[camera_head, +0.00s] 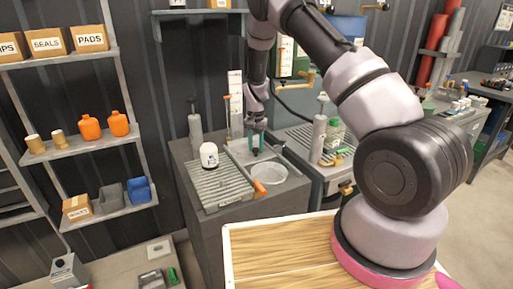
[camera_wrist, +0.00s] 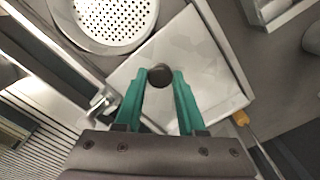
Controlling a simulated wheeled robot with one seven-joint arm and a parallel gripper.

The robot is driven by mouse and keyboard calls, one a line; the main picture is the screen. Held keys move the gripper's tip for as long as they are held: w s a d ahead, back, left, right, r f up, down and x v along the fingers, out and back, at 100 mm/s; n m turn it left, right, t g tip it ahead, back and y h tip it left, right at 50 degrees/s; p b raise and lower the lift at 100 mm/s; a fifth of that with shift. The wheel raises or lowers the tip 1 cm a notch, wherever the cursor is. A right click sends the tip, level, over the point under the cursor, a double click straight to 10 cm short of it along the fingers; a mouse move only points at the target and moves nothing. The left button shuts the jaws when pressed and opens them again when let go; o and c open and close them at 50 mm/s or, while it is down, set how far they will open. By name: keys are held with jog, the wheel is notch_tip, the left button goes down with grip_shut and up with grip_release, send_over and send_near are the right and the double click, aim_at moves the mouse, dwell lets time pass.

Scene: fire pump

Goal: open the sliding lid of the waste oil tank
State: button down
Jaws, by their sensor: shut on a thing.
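The waste oil tank (camera_head: 215,232) is a grey cabinet with a recessed top. Its lid appears to be the flat pale metal plate (camera_wrist: 205,60), which also shows in the head view (camera_head: 238,147). A dark round knob (camera_wrist: 160,76) stands on the plate. My gripper (camera_wrist: 159,80) has its teal fingertips closed on either side of this knob; it also shows in the head view (camera_head: 256,141). A round perforated strainer (camera_wrist: 108,22) lies uncovered beside the plate, nearer the front in the head view (camera_head: 270,173). The plate's far edges are partly hidden.
A white jar (camera_head: 209,155) stands on a ribbed tray (camera_head: 218,187) left of the plate. An orange-handled tool (camera_head: 259,188) lies by the tray's front end. A grey cylinder (camera_head: 319,138) stands to the right. A wooden-topped surface (camera_head: 280,250) is in front.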

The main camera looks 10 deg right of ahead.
jog(key=c, duration=0.5)
grip_release()
notch_tip(320, 180, up, 11)
jog(key=shift+f, duration=0.1)
